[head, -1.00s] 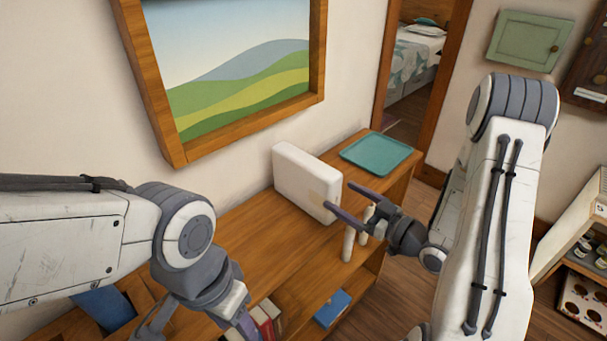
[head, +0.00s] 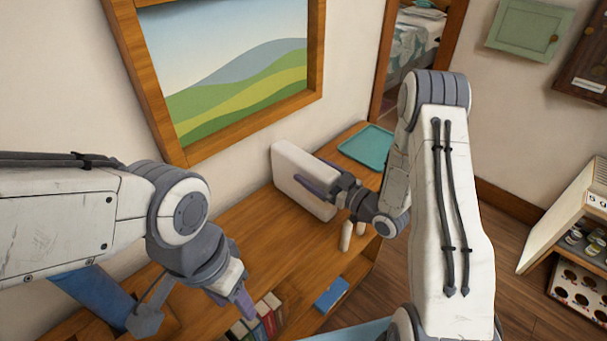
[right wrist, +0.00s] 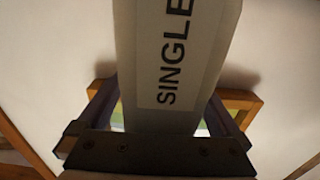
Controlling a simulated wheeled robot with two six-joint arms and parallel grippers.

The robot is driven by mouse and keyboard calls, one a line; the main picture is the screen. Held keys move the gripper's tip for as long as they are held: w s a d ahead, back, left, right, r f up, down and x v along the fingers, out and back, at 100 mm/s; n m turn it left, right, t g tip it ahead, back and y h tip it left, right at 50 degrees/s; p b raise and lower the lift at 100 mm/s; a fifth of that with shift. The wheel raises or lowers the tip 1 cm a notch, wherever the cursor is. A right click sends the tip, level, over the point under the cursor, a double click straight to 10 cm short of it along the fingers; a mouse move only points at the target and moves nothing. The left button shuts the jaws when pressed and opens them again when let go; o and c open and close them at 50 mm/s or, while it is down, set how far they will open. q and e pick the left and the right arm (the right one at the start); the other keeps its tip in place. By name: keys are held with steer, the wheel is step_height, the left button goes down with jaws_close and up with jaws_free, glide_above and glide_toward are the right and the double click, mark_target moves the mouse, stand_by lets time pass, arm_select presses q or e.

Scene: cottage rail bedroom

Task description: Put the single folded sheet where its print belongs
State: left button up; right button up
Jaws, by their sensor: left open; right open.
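A white slab-like folded sheet (head: 292,160) stands on edge on top of the wooden shelf unit, below the picture. In the right wrist view its narrow face bears a label reading SINGLE (right wrist: 178,50). My left gripper (head: 240,298) is open and empty above the front of the shelf unit, at lower left.
A teal tray (head: 366,147) lies at the unit's far end. Short pale posts (head: 346,236) stand under my right gripper. Books (head: 266,316) and a blue box (head: 331,294) sit on the lower shelf. A doorway shows a bed with leaf-patterned bedding (head: 412,45). A rack (head: 575,240) stands at right.

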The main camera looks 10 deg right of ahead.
steer(key=shift+w+a, duration=0.25)
steer(key=shift+w, duration=0.1)
jaws_close()
steer(key=shift+r, duration=0.15)
